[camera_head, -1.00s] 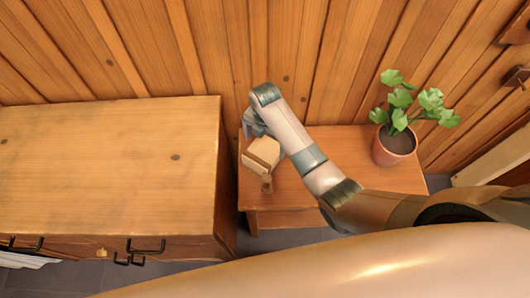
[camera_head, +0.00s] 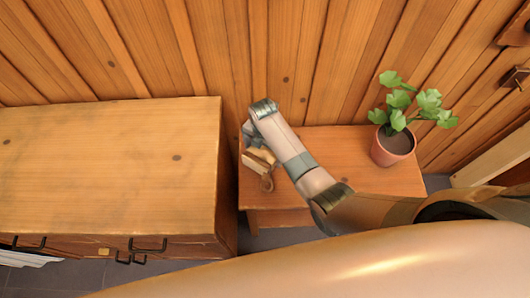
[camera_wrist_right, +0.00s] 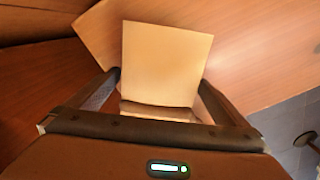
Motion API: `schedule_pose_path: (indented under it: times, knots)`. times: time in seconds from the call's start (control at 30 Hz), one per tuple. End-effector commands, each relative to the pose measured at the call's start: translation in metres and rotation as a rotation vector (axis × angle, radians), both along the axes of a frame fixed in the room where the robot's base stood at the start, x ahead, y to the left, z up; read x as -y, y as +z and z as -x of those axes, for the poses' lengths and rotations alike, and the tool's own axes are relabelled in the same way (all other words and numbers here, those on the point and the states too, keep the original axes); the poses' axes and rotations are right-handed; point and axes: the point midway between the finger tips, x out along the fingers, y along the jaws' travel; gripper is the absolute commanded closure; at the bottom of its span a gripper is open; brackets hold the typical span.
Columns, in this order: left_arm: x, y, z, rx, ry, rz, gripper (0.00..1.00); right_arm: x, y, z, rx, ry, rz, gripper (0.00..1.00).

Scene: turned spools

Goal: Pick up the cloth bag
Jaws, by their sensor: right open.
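The cloth bag (camera_head: 257,161) is a pale tan, boxy thing with a small brown loop (camera_head: 267,183) at its near side. It is at the left part of the small wooden table (camera_head: 285,198), partly hidden by my right forearm. In the right wrist view the bag (camera_wrist_right: 165,62) shows as a flat cream square. My right gripper (camera_wrist_right: 159,78) is open, with one finger on each side of the bag's near part. Whether the fingers touch it I cannot tell. In the head view the right gripper (camera_head: 251,136) is mostly hidden behind its wrist. My left gripper is out of view.
A potted plant (camera_head: 393,146) stands at the right of the small table. A taller wooden cabinet (camera_head: 110,170) with dark hooks stands close by on the left. A plank wall (camera_head: 230,50) runs behind. The table's middle lies under my right arm.

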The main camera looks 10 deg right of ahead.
Motion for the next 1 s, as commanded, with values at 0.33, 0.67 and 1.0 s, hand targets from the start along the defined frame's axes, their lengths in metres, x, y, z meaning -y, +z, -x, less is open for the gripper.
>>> schedule_pose_path:
  times: [0.33, 0.67, 1.0]
  knots:
    - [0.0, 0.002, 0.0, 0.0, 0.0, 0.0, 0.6, 0.0, -0.023, 0.0, 0.0, 0.0, 0.0, 0.0]
    - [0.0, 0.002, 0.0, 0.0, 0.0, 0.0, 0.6, 0.0, -0.023, 0.0, 0.001, 0.0, 0.001, 0.0]
    - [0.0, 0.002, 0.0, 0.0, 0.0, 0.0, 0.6, 0.0, -0.022, 0.0, 0.001, 0.0, 0.001, 0.42]
